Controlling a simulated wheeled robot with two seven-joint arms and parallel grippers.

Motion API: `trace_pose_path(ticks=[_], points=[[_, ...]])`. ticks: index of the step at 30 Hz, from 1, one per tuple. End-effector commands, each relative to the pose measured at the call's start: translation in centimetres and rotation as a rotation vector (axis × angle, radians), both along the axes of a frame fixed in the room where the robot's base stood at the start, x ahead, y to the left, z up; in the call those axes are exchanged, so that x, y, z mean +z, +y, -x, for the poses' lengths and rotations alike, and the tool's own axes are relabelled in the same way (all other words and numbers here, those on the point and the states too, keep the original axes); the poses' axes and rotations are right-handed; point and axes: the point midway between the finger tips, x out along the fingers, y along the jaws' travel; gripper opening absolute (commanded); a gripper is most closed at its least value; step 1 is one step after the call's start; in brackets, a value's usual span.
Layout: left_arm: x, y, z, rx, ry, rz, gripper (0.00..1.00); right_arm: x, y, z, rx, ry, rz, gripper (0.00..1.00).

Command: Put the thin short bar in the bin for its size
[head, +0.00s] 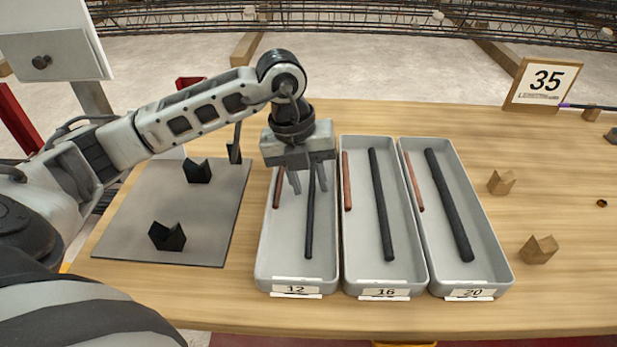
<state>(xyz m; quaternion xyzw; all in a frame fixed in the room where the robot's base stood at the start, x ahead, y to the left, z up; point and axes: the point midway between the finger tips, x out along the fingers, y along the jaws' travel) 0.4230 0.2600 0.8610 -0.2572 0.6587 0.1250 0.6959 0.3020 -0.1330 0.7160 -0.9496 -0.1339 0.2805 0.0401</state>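A thin, short reddish-brown bar (277,192) lies along the left side of the grey bin labelled 12 (262,250), toward its far end. A longer thin dark bar (309,228) lies lengthwise in the same bin; its far end is partly hidden by my gripper. My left gripper (308,181) points down over the far half of bin 12. Its fingers are apart, and I see nothing held between them. My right gripper is not in view.
Bin 16 (411,279) and bin 20 (498,276) stand to the right, each with a reddish and a dark bar. A grey plate with empty black V-blocks (168,236) is at left. Wooden blocks (539,250) and a 35 sign (545,82) are at right.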

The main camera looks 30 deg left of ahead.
Motion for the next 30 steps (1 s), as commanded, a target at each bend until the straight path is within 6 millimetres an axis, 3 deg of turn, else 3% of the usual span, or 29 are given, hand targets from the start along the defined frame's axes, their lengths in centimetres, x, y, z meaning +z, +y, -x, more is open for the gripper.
trace_pose_path(ticks=[4,18,24,30], points=[[1.9,0.0,0.0,0.000,-0.001,0.000,0.32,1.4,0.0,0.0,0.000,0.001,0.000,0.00],[10.9,1.6,0.9,0.001,-0.004,0.000,0.32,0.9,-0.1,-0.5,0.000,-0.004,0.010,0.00],[12.8,1.9,1.2,0.000,-0.001,0.000,0.32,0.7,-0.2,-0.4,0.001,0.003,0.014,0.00],[13.0,2.0,1.2,0.001,0.000,0.001,0.32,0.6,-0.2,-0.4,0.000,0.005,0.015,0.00]])
